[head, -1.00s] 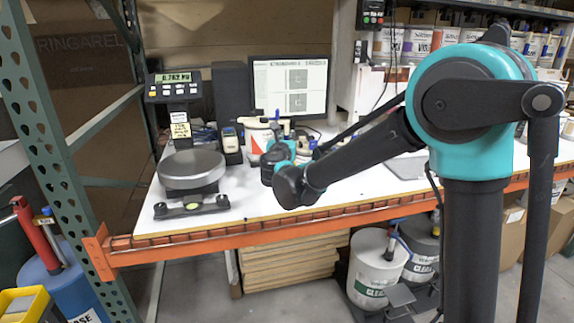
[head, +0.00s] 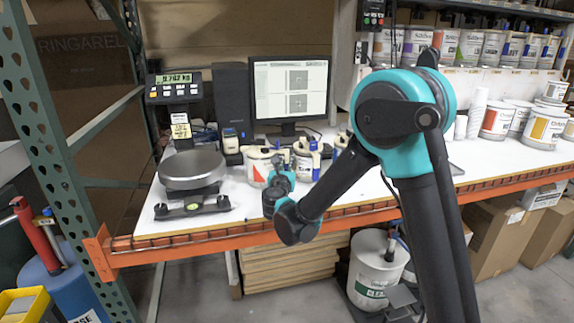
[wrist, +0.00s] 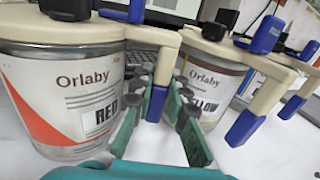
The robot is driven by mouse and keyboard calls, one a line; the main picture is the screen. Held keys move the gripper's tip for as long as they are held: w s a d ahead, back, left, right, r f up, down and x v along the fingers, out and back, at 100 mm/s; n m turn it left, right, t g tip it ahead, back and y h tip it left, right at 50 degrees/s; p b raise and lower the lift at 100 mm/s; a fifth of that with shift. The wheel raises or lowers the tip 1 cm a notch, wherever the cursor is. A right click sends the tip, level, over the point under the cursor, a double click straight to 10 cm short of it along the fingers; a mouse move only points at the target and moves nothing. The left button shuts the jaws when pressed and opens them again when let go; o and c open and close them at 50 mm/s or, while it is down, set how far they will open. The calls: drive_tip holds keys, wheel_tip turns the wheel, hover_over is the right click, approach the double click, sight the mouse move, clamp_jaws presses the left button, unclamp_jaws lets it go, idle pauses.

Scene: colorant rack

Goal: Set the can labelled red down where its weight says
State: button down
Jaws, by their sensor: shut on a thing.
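The can labelled RED (wrist: 70,95) is white with a red triangle and a beige lid arm with a blue tip. It also shows in the head view (head: 256,172), right of the scale. My gripper (wrist: 165,100) has its green fingers shut on that beige lid arm. The can is upright; I cannot tell whether its base touches the bench. The scale pan (head: 192,168) is empty. The scale display (head: 174,79) shows a kg figure ending about .762; its first digit is unclear. In the head view my fingertips are hidden.
A can labelled YELLOW (wrist: 212,88) stands close on the right of my fingers, also in the head view (head: 304,160). Behind are a monitor (head: 290,90) and a dark speaker box (head: 231,103). More cans (head: 497,120) stand at right. The bench front is clear.

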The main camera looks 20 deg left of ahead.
drive_tip(key=c, duration=1.8)
unclamp_jaws()
drive_tip(key=shift+f, duration=0.1)
drive_tip(key=s, duration=0.4)
drive_tip(key=s+d, duration=0.1)
drive_tip(key=s, duration=0.3)
drive_tip(key=s+d, duration=0.1)
drive_tip(key=s, duration=0.3)
drive_tip(key=shift+w, duration=0.1)
